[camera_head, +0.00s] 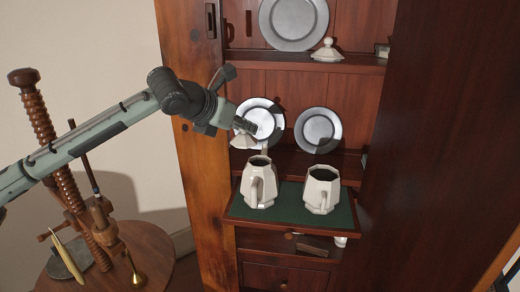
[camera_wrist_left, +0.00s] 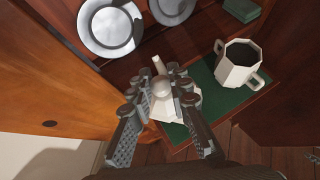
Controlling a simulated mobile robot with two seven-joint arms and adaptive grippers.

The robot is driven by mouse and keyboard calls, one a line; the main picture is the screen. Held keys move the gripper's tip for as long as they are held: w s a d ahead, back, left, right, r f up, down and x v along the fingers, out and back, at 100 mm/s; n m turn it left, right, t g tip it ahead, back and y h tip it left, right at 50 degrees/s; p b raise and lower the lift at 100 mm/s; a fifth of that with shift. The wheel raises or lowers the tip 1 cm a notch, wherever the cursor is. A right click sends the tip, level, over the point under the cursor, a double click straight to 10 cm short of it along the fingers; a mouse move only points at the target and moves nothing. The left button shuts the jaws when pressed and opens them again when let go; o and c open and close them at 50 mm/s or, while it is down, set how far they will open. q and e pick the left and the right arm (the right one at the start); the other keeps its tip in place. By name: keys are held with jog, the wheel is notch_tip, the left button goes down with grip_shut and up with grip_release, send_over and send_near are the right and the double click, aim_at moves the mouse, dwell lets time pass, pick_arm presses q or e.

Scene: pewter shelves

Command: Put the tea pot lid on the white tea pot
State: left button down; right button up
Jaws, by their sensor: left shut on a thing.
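My left gripper (camera_head: 246,127) is shut on a white tea pot lid (camera_head: 242,141), held above and slightly left of the white tea pot. The lid also shows between the fingers in the left wrist view (camera_wrist_left: 163,106). The white faceted tea pot (camera_head: 260,186) stands upright on the green surface, its dark top opening uncovered. In the wrist view the lid and fingers hide most of the pot; its spout (camera_wrist_left: 158,66) shows beyond them. The lid and pot look apart. My right gripper is not in view.
A second white open vessel (camera_head: 322,191) stands right of the pot on the green pull-out board (camera_head: 283,212). Pewter plates (camera_head: 318,130) lean behind. Another white lid (camera_head: 327,52) sits on the upper shelf. The cabinet's wooden side (camera_head: 198,160) is close on the left.

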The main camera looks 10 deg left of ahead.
pick_arm(q)
jog(key=w+d+f, duration=0.2)
jog(key=d, duration=0.1)
jog(key=shift+w+d+f, duration=0.2)
jog(key=shift+w+f, duration=0.1)
jog(key=shift+w, duration=0.1)
notch_tip(320, 180, down, 4)
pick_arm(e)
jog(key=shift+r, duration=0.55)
pick_arm(q)
jog(key=c, duration=1.9)
grip_release()
jog(key=o, duration=0.5)
jog(key=shift+c, duration=0.2)
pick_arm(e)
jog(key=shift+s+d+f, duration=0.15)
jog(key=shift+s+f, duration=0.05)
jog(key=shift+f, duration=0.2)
